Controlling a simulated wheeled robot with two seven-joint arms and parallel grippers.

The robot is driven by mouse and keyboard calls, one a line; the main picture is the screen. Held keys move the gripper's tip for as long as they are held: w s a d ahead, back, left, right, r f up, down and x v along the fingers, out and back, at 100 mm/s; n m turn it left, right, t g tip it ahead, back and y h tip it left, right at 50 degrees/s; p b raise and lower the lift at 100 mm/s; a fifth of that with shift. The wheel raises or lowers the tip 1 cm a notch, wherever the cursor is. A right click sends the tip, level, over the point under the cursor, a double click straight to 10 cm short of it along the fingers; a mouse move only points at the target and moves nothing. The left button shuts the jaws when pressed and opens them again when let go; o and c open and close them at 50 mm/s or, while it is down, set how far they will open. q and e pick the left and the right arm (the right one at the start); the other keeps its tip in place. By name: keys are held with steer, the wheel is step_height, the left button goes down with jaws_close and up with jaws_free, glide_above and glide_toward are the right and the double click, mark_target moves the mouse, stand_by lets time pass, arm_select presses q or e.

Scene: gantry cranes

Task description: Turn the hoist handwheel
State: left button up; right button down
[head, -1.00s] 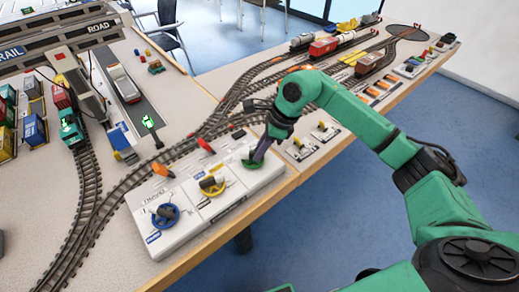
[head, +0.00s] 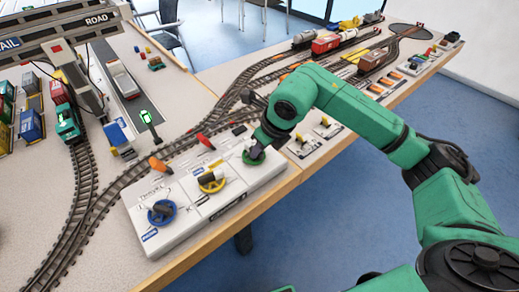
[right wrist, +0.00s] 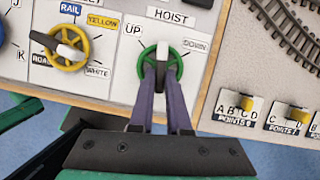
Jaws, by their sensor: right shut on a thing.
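The hoist handwheel is a green ring (right wrist: 146,68) on a white panel in the right wrist view, with a pale grip across its middle. The grip stands about upright in that picture, between the labels UP (right wrist: 134,29) and DOWN (right wrist: 196,46). My right gripper (right wrist: 161,72) is shut on the handwheel, with its two purple fingers on either side of the grip. In the head view the green wheel (head: 253,158) is at the panel's right end, partly covered by my right gripper (head: 256,150). My left gripper is out of view.
A yellow wheel (head: 212,181) and a blue wheel (head: 161,213) sit left of the hoist wheel. Points levers (head: 302,139) stand to its right. Orange and red signal pieces (head: 205,141) and rail track (head: 88,185) lie behind the panel.

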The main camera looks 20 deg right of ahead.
steer(key=shift+a+r+m, duration=0.1)
steer(key=shift+m, duration=0.5)
steer(key=c, duration=0.9)
jaws_free()
steer(key=v, duration=1.4)
steer(key=shift+s+a+r, duration=0.2)
steer(key=shift+r, duration=0.05)
steer(key=shift+d, duration=0.1)
